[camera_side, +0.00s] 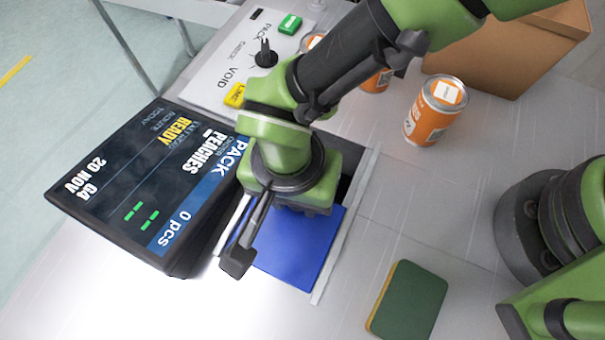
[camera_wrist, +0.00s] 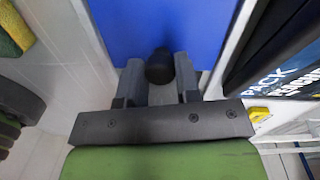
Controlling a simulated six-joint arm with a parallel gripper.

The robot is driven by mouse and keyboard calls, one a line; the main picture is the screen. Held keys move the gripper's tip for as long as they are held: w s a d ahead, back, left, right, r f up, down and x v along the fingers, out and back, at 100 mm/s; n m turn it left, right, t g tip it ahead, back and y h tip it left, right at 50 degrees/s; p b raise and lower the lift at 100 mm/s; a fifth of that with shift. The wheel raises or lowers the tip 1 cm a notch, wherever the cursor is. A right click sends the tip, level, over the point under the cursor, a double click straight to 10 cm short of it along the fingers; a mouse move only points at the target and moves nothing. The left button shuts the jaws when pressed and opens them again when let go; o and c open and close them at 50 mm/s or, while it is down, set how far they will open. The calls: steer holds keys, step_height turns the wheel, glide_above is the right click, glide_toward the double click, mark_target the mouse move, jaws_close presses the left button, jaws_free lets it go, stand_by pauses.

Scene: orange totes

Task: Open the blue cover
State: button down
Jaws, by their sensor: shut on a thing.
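The blue cover (camera_side: 301,247) lies flat in a light metal frame on the table, beside the screen. A dark opening shows at its upper right edge in the side view. In the wrist view the blue cover (camera_wrist: 190,25) fills the top middle. My gripper (camera_wrist: 160,75) is over the cover, its fingers shut on a black knob (camera_wrist: 160,66) that stands on the cover. In the side view my arm hides the knob and the fingertips.
A screen (camera_side: 150,185) reading PEACHES stands left of the cover. A control panel (camera_side: 240,60) with buttons and a black knob is behind. Orange cans (camera_side: 435,110) and a cardboard box (camera_side: 510,50) stand at upper right. A green and yellow sponge (camera_side: 408,301) lies at lower right.

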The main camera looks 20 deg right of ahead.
steer(key=c, duration=0.8)
jaws_free()
step_height(320, 180, up, 10)
steer(key=shift+w+a, duration=0.25)
